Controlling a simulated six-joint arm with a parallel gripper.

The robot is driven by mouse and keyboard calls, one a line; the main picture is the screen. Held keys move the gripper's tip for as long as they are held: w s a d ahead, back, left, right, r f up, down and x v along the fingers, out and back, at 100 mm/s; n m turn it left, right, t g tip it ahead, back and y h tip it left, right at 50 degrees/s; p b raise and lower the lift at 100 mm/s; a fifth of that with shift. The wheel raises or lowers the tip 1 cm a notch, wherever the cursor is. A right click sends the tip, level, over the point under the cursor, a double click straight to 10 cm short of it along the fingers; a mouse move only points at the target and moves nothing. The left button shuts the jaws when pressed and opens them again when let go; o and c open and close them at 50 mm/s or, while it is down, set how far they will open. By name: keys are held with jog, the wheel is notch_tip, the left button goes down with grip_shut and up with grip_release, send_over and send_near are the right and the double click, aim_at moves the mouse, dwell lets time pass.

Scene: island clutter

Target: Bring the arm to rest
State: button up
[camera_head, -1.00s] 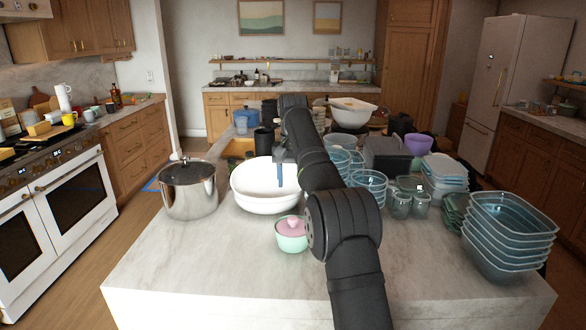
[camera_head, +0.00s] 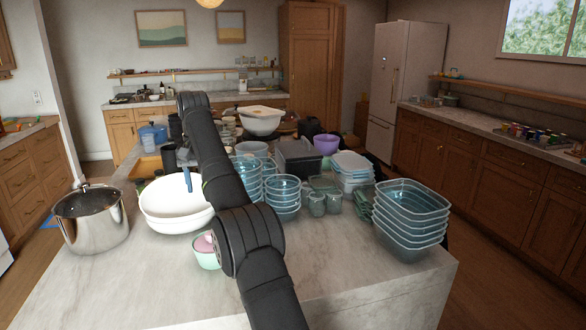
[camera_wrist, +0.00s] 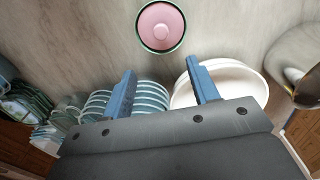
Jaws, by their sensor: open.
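My gripper (camera_wrist: 163,88) shows in the wrist view with its two blue fingers spread apart and nothing between them. In the head view my gripper (camera_head: 187,178) hangs above the white bowls (camera_head: 172,218), pointing down, with my arm reaching forward over the island. In the wrist view the white bowls (camera_wrist: 245,80) lie behind the right finger. A small mint jar with a pink lid (camera_head: 206,252) stands on the marble just left of my arm, which partly hides it. The pink lid (camera_wrist: 160,26) also shows at the top of the wrist view, apart from the fingers.
A steel pot (camera_head: 90,222) stands left of the bowls. Stacked blue glass bowls (camera_head: 283,192), a dark bin (camera_head: 298,157) and stacked glass containers (camera_head: 410,222) crowd the right and back. The marble island's front (camera_head: 345,290) is bare.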

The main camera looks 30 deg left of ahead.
jog(key=shift+f, duration=0.1)
notch_tip(320, 180, down, 17)
dwell(0.9)
dwell(0.5)
